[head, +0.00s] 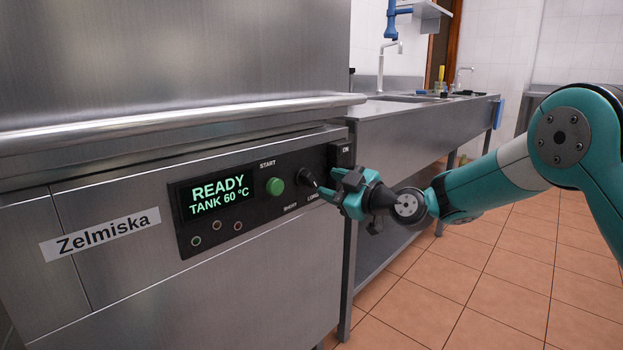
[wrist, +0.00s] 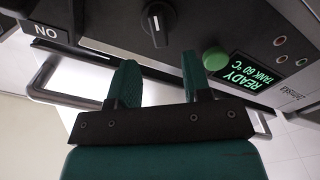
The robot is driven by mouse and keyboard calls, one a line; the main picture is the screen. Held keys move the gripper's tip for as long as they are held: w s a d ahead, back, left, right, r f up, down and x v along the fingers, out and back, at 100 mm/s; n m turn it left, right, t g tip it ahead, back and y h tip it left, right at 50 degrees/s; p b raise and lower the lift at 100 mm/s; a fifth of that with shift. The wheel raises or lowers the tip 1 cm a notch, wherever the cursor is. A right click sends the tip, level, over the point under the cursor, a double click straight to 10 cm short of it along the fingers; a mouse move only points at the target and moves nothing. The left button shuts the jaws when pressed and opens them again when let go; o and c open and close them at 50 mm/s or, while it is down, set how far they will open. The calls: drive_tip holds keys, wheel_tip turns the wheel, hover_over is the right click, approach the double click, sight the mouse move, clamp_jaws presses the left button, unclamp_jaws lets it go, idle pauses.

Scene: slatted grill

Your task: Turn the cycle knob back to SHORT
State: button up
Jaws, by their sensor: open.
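The cycle knob (head: 305,177) is black and sits on the dark control panel, right of the green start button, with SHORT and LONG printed below it. Its white pointer mark faces down and right, towards LONG. The knob also shows at the top of the wrist view (wrist: 154,24), which is turned upside down. My gripper (head: 334,183) is open and empty, just right of the knob and partly over the LONG label. In the wrist view my gripper's two teal fingers (wrist: 160,76) are apart, with the knob beyond their tips and not between them.
The green start button (head: 275,186) and the lit display (head: 217,195) reading READY, TANK 60 °C are left of the knob. The ON switch (head: 341,154) is close above my gripper. A handle bar (head: 180,122) runs above the panel. A steel sink counter (head: 420,120) stands behind.

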sight(312, 179)
drive_tip(key=x, duration=0.6)
drive_tip(key=shift+w+a, duration=0.15)
drive_tip(key=shift+a, duration=0.1)
clamp_jaws()
